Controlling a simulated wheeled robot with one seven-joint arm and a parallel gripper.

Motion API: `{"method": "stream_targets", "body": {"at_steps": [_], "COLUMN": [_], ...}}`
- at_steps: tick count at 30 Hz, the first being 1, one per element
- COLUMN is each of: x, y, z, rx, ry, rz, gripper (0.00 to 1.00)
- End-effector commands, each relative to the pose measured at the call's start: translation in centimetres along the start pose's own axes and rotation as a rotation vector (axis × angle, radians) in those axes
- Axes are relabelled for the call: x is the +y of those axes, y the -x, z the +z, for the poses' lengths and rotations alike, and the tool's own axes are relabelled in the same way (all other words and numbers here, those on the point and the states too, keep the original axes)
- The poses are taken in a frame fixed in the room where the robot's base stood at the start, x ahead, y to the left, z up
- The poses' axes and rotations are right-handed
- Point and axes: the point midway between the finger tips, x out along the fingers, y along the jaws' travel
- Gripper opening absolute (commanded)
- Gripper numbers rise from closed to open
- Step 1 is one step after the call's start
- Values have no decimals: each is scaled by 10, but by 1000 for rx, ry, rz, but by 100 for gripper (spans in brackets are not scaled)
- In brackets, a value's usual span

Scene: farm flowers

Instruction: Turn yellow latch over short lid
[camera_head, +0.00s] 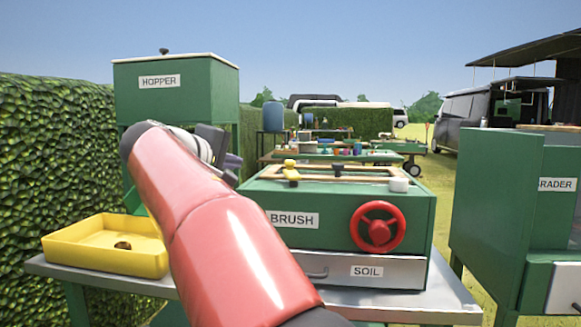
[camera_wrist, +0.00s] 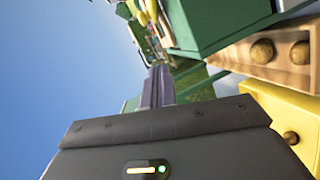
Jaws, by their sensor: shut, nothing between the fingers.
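The yellow latch (camera_head: 291,172) appears as small yellow and dark pieces on top of the green BRUSH box (camera_head: 330,190), near its left end. I cannot tell which way it is turned. I cannot make out the short lid as a separate part; the box top has a wooden frame (camera_head: 345,168). My gripper (camera_head: 231,168) is just left of the box, apart from the latch and partly behind my red arm. In the wrist view my gripper (camera_wrist: 157,86) is shut and empty. Small yellow pieces (camera_wrist: 147,12) show at the top there.
A yellow tray (camera_head: 105,262) stands left on the bench. The green HOPPER (camera_head: 175,100) rises behind it. The BRUSH box has a red wheel (camera_head: 378,227) and a SOIL drawer (camera_head: 350,270) in front. A wooden box with round brown things (camera_wrist: 240,57) shows in the wrist view.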

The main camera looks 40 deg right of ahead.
Motion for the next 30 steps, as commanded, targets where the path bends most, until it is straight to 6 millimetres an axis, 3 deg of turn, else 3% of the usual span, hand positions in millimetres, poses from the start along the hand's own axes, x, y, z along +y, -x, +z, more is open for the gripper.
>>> {"method": "stream_targets", "body": {"at_steps": [3, 8, 21, 30], "x": [13, 17, 23, 23], "y": [-3, -17, -106, -128], "z": [-7, -7, -4, 21], "rx": [-15, -20, -20, -16], "ry": [11, 13, 12, 12], "rz": [55, 63, 60, 60], "gripper": [0, 0, 0, 0]}}
